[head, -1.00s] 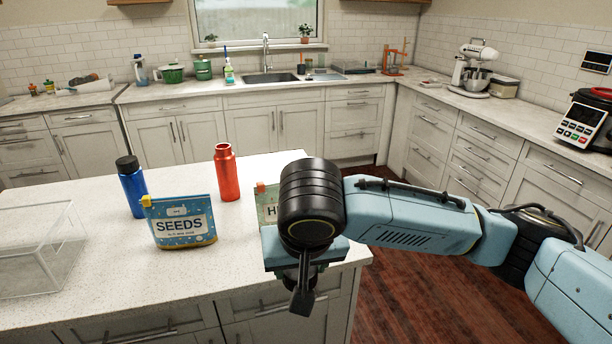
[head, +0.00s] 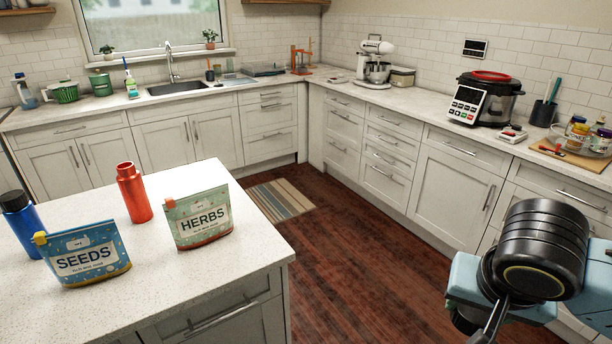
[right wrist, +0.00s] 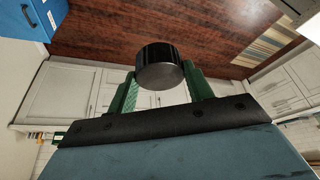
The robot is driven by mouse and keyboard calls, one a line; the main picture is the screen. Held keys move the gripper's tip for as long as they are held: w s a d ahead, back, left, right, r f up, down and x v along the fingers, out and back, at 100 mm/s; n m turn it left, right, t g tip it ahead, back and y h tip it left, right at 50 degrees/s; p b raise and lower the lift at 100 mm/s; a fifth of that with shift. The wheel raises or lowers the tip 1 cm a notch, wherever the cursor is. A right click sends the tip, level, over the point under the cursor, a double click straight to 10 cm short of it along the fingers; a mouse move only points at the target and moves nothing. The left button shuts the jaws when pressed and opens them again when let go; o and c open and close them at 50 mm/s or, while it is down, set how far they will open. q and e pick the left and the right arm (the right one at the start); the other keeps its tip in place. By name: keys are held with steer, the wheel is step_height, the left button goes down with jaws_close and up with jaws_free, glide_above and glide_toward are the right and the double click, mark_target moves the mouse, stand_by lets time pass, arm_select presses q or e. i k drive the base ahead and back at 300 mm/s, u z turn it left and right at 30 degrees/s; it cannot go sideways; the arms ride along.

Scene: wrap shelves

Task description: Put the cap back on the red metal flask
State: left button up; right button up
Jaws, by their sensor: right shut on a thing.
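The red metal flask (head: 134,192) stands upright on the white island counter in the head view, with no cap on its neck. In the right wrist view, my right gripper (right wrist: 157,78) has its green fingers shut on a round black cap (right wrist: 159,68). The cap is held in the air over the floor. In the head view the right gripper is at the lower right, clear of the island and well to the right of the flask; its fingers and the cap are hidden or cut off there. My left gripper is not in view.
On the island (head: 180,290), a seeds bag (head: 88,258) and a herbs bag (head: 198,219) stand close in front of the flask. A blue flask with a black cap (head: 20,222) stands to its left. Open wooden floor (head: 340,270) lies between the island and right-hand cabinets.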

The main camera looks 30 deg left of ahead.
mark_target(133, 189)
steer(key=z, duration=0.25)
steer(key=i, duration=3.95)
steer(key=u, duration=4.35)
steer(key=i, duration=0.65)
steer(key=u, duration=0.1)
